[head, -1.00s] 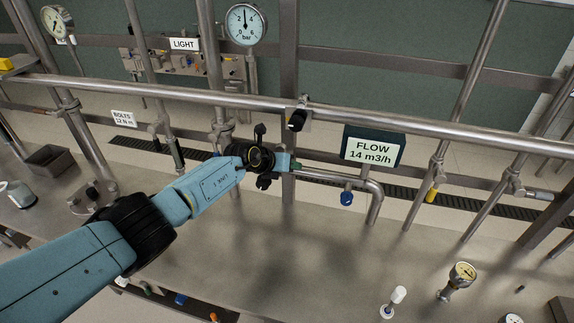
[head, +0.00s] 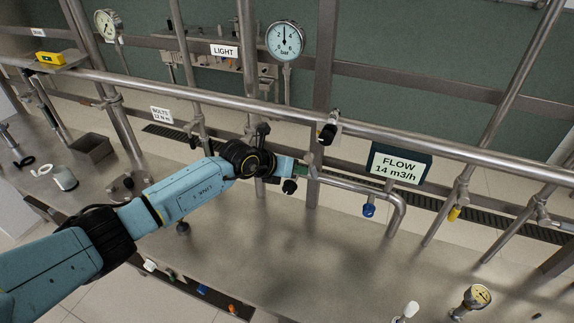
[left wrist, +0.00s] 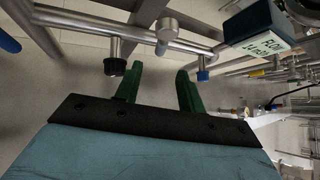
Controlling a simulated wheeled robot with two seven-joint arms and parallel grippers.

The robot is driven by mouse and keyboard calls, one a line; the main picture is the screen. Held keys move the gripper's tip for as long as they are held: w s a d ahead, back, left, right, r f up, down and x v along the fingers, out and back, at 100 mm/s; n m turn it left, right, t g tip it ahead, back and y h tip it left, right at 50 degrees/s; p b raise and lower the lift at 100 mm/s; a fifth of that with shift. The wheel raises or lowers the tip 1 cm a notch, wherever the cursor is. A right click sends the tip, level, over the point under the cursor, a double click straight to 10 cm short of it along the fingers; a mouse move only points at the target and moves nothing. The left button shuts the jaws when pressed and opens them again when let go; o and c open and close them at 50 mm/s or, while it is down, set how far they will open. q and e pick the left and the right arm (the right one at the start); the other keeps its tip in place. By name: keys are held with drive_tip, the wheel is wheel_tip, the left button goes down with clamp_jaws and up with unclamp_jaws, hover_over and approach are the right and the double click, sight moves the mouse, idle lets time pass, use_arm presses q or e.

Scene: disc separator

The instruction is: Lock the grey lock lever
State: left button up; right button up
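No part reads clearly as the grey lock lever. A grey metal cylinder with a short stem (left wrist: 167,28) stands out at the pipe beyond my fingers in the left wrist view; I cannot tell whether it is the lever. My left gripper (head: 309,170) is at the left end of the bent steel pipe (head: 362,189) in the head view, where its wrist hides part of the fittings. In the left wrist view its two green fingers (left wrist: 160,82) are apart with nothing between them. My right gripper is out of view.
A black-ended fitting (head: 327,132) sits on the long rail (head: 230,104). A black knob (left wrist: 115,66) and a blue knob (left wrist: 203,74) hang near my left fingers. The FLOW box (head: 398,165) is to the right. The bench top (head: 290,250) below is largely clear.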

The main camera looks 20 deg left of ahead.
use_arm(q)
drive_tip(key=shift+v, duration=1.2)
